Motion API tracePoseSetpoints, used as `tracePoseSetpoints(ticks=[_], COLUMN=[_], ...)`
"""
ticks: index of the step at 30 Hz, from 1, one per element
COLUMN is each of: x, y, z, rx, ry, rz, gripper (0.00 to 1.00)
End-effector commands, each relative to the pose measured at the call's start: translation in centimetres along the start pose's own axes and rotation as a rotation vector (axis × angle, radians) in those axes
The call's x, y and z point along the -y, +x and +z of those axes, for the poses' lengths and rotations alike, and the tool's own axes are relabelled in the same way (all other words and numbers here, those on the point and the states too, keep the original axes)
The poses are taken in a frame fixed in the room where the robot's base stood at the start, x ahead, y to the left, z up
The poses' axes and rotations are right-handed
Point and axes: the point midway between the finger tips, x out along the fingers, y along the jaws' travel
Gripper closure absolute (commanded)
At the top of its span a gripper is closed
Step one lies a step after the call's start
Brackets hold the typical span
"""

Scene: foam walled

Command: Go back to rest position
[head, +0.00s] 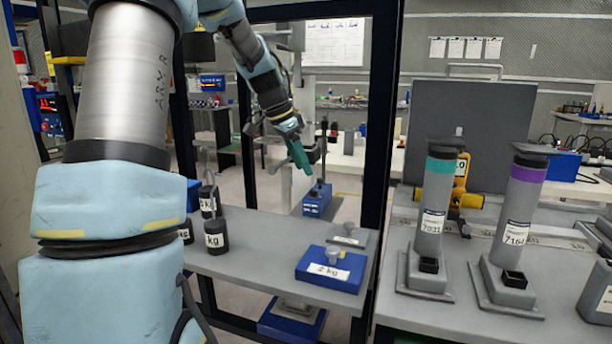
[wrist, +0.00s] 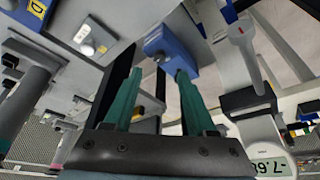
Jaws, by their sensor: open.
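My gripper (head: 299,156) hangs in the air above the grey bench, at the end of my light blue arm, in the head view. Its green fingers point down. In the wrist view, the two green fingers of my gripper (wrist: 159,88) stand apart with nothing held between them.
A blue 2 kg block (head: 332,268) and dark weights (head: 216,236) sit on the grey bench (head: 258,253). Dark frame posts (head: 381,110) stand near the arm. Two grey cylinders, green-banded (head: 432,205) and purple-banded (head: 518,210), stand at right. A display (wrist: 268,150) shows in the wrist view.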

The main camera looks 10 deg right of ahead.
Motion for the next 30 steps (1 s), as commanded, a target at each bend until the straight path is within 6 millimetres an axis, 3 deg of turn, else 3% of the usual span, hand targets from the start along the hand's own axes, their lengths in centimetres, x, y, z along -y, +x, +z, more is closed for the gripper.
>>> tracePoseSetpoints(ticks=[12,17,20,27,30], x=[-0.1,-0.9,-2.5,-9.6,-12.5], y=[-0.7,-1.3,-2.2,-5.6,-6.6], z=[0.1,1.7,4.5,15.0,18.1], rx=[0.002,0.039,0.092,0.207,0.220], ry=[-0.003,-0.094,-0.246,-0.784,-0.956], rz=[0.000,-0.018,-0.053,-0.208,-0.258], gripper=[0.43,0.43,0.43,0.43,0.43])
